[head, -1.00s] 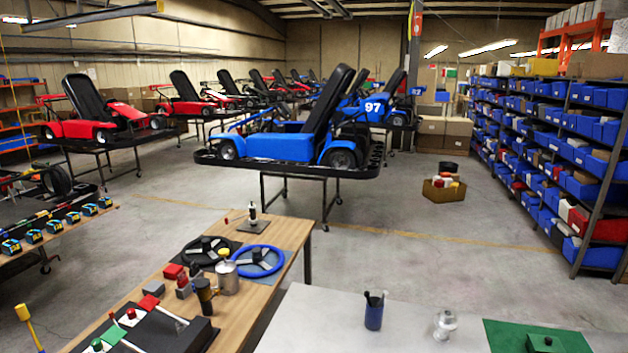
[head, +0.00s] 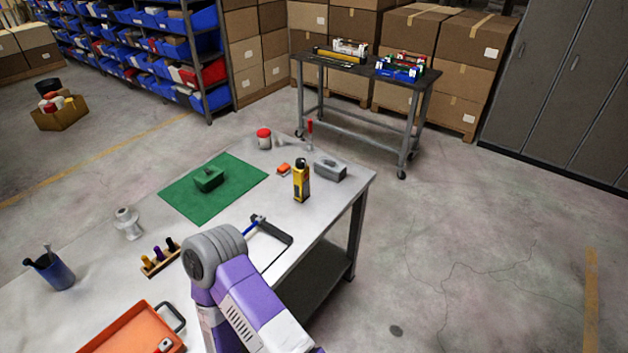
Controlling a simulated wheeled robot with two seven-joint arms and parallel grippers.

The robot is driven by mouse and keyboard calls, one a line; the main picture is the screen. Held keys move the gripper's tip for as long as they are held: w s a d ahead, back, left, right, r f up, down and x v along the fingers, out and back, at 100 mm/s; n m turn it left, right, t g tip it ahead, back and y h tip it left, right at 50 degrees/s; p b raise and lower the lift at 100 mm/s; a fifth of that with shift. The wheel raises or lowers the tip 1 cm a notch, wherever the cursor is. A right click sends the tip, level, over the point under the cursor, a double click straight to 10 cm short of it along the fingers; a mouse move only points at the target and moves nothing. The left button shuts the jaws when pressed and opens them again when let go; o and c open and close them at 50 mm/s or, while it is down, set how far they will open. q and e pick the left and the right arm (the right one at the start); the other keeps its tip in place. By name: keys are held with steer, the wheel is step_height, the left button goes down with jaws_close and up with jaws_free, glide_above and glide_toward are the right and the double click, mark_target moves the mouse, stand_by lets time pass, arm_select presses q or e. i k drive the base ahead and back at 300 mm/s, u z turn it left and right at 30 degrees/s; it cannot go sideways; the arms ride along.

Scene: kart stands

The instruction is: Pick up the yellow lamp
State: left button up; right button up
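A yellow, upright block-shaped object with a black top, which looks like the yellow lamp (head: 301,183), stands on the pale workbench (head: 222,222) near its far right side. It appears free, with nothing gripping it. A purple and grey arm link of mine rises from the bottom and covers part of the bench's near edge. Neither of my grippers can be made out in the head view, so their opening is hidden.
Near the lamp are a grey block (head: 330,168), a small orange item (head: 283,169) and a red-lidded jar (head: 264,139). A green mat (head: 190,199) and an orange tray (head: 118,341) lie left. A dark cart (head: 352,66) stands behind; floor at right is clear.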

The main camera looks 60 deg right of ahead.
mark_target(301, 186)
steer(key=z, duration=2.55)
steer(key=k, duration=0.55)
steer(key=z, duration=1.1)
steer(key=i, duration=0.9)
steer(key=u, duration=0.45)
steer(key=i, duration=1.1)
steer(key=u, duration=1.1)
